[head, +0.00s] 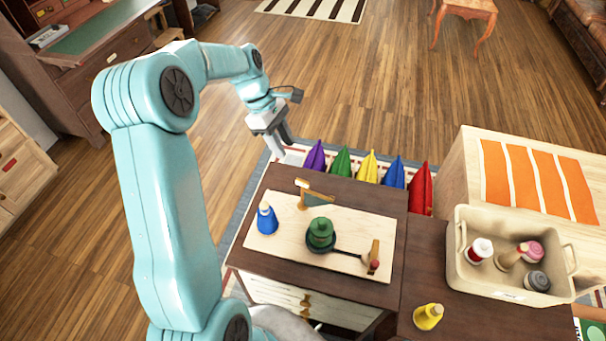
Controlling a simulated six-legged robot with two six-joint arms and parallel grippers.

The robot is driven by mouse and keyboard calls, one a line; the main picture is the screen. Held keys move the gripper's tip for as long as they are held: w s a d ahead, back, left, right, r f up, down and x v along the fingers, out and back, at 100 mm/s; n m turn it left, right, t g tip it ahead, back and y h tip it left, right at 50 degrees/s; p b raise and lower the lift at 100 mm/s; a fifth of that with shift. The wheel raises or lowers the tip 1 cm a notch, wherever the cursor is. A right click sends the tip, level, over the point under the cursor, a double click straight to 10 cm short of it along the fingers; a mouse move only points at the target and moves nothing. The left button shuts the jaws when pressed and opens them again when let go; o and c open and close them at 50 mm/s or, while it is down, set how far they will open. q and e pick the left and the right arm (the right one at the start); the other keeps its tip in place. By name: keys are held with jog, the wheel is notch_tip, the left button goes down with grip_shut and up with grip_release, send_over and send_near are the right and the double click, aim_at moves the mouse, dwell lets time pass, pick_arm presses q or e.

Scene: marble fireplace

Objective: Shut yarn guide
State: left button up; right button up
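A light wooden board (285,253) lies on the dark brown cabinet top. At its back edge stands a small wooden post (303,190) with a grey-green flat arm (319,199) reaching right; this may be the yarn guide, but I cannot be sure. A green stacked round piece (320,233) sits mid-board, with a black rod (345,252) running right to a wooden upright (374,252) with a red knob. My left gripper (285,152) hangs beyond the board's back edge, above and behind the post, apart from it. Its finger gap is unclear. My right gripper is out of view.
A blue cone spool (266,219) stands on the board's left. A yellow cone (428,317) stands on the cabinet at front right. A beige bin (476,284) with several spools is at right. Several coloured pointed cushions (369,167) line the cabinet's back.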

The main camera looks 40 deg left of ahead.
aim_at(302, 180)
pick_arm(q)
jog(key=p+x, duration=0.1)
jog(key=x, duration=1.1)
jog(key=shift+w+f, duration=0.25)
jog(key=shift+f, duration=0.2)
jog(key=shift+s+d+r, duration=0.1)
jog(key=shift+s+r, duration=0.05)
jog(key=shift+s, duration=0.05)
jog(key=shift+w, duration=0.1)
grip_shut()
